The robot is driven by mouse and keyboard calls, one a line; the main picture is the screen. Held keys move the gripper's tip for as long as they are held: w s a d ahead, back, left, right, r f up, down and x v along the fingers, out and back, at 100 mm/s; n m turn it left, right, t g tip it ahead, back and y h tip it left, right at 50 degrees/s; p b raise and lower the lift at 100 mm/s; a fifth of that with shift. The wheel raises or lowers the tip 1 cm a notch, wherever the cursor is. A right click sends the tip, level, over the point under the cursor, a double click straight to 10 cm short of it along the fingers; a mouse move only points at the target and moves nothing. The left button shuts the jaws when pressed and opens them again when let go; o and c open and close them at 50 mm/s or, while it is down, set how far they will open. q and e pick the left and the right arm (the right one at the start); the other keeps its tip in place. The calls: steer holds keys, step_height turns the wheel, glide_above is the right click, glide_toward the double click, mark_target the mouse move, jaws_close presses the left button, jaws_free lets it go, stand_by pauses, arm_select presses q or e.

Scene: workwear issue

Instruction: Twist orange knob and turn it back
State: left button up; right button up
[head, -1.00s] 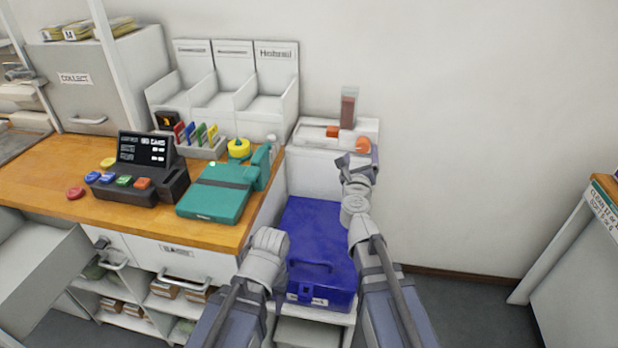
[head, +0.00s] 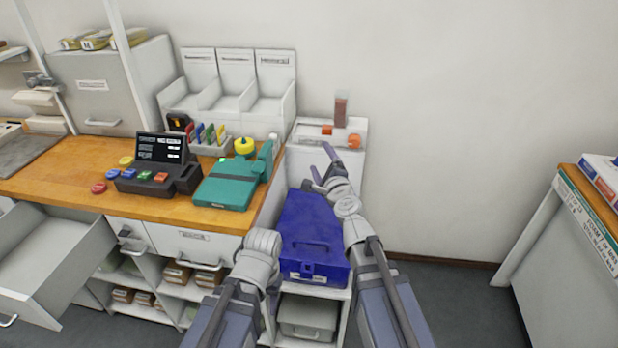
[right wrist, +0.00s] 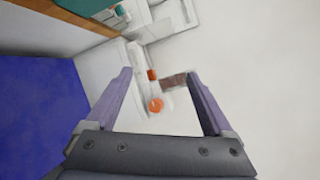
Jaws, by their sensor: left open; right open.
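The round orange knob (head: 354,141) sits on the front of a white unit (head: 303,134) against the wall, right of the counter. It also shows in the right wrist view (right wrist: 156,105), beyond and between the fingertips. My right gripper (head: 320,165) is open and empty, in front of and below the knob, apart from it. Its two fingers (right wrist: 160,75) are spread wide in the right wrist view. My left arm shows at lower centre in the head view, but its fingers are hidden.
An orange block (head: 327,130) and a reddish-brown upright piece (head: 341,111) are close to the knob. A blue box (head: 312,243) stands below. A teal device (head: 226,191) lies on the wooden counter (head: 60,177). An open drawer (head: 55,250) juts out at left.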

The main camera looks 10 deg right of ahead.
arm_select(q)
steer(key=shift+s+a, duration=0.1)
steer(key=shift+s, duration=0.25)
arm_select(e)
steer(key=shift+s+a+f+n+g+y, duration=0.35)
steer(key=shift+a+f+n, duration=0.15)
steer(key=shift+n, duration=0.35)
steer(key=shift+s+a+f+n+g+y, duration=0.3)
steer(key=shift+a+f+n+g+y, duration=0.2)
steer(key=shift+n, duration=0.3)
steer(key=shift+s+a+f+n+g+y, duration=0.25)
steer(key=shift+s+a+f+n, duration=0.15)
steer(key=shift+a+n, duration=0.35)
steer(key=shift+d, duration=0.1)
